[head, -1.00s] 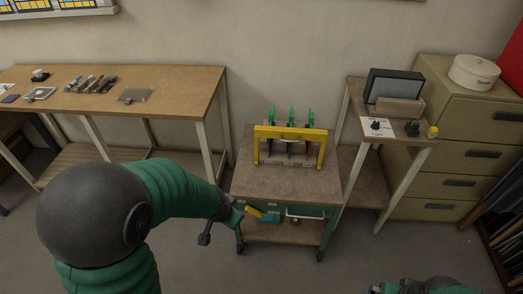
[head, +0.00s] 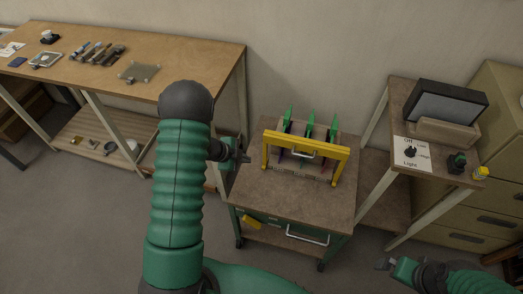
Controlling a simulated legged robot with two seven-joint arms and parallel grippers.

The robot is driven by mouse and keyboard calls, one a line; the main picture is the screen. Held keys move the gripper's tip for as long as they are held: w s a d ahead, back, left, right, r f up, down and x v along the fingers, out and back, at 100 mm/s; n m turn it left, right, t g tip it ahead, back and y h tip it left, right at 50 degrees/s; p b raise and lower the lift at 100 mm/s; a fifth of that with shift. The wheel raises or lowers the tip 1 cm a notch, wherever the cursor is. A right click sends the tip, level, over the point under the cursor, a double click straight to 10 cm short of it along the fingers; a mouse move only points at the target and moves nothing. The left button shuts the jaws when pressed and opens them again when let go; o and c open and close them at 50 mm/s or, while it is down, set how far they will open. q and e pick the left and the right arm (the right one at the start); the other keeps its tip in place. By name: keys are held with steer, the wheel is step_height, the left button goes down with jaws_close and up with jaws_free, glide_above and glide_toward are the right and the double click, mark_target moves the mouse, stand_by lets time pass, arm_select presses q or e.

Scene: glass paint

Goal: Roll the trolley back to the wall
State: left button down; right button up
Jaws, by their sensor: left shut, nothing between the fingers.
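The trolley (head: 292,203) has a brown top, a green frame with a drawer, a white front handle (head: 307,235) and dark castors. It stands close to the wall (head: 300,60), but I cannot tell whether it touches. A yellow piece (head: 251,222) shows at its front left. A yellow bar frame (head: 306,142) with green-handled tools stands on its top. My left gripper (head: 245,158) is shut and empty, beside the trolley's back left corner; contact cannot be judged. My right gripper (head: 384,265) is at the lower right, apart from the trolley; its finger opening is unclear.
A long workbench (head: 190,66) with tools stands to the left of the trolley. A narrow stand (head: 408,180) with a dark-fronted box and switches is on its right, with drab drawer cabinets (head: 500,150) beyond. The floor in front is clear apart from my arms.

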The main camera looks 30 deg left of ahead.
arm_select(q)
steer(key=w+f, duration=0.4)
steer(key=w, duration=0.1)
steer(key=w+f, duration=0.2)
steer(key=w, duration=0.1)
steer(key=shift+w+d+f, duration=0.25)
steer(key=shift+d+f, duration=0.05)
steer(key=shift+w+d+f, duration=0.1)
steer(key=shift+w, duration=0.1)
